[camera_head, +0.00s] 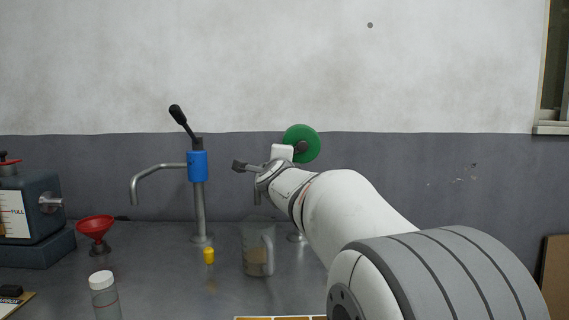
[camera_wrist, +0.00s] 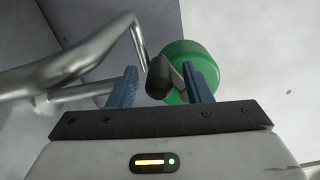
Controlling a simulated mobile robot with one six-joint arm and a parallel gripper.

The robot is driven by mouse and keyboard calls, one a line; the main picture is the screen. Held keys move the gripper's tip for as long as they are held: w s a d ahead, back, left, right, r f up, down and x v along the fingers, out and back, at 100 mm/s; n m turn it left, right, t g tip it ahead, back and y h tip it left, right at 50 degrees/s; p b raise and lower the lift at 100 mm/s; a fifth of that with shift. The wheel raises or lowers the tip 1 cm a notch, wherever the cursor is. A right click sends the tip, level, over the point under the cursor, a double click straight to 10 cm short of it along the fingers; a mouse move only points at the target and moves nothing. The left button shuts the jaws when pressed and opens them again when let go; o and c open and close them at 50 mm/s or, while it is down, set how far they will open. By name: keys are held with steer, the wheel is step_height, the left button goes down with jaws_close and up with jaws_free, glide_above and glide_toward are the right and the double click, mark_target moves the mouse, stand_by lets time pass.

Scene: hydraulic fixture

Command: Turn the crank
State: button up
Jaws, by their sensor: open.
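The crank has a black handle (camera_wrist: 160,78) on a short metal arm in front of a green round drum (camera_wrist: 188,55) in the wrist view. The drum shows as a green disc (camera_head: 305,133) beyond my arm in the head view. My gripper (camera_wrist: 160,67) is open, with one blue finger on each side of the handle. In the head view my arm hides most of the crank's stand, and my fingers cannot be made out clearly.
A curved metal pipe (camera_wrist: 75,62) runs close to my left finger. A blue hand pump (camera_head: 197,166) with a black lever stands to the left. A clear jug (camera_head: 258,250), yellow cap (camera_head: 209,256), red funnel (camera_head: 96,227) and white-capped bottle (camera_head: 102,281) stand on the bench.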

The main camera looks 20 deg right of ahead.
steer(key=p+v, duration=0.1)
steer(key=v, duration=0.7)
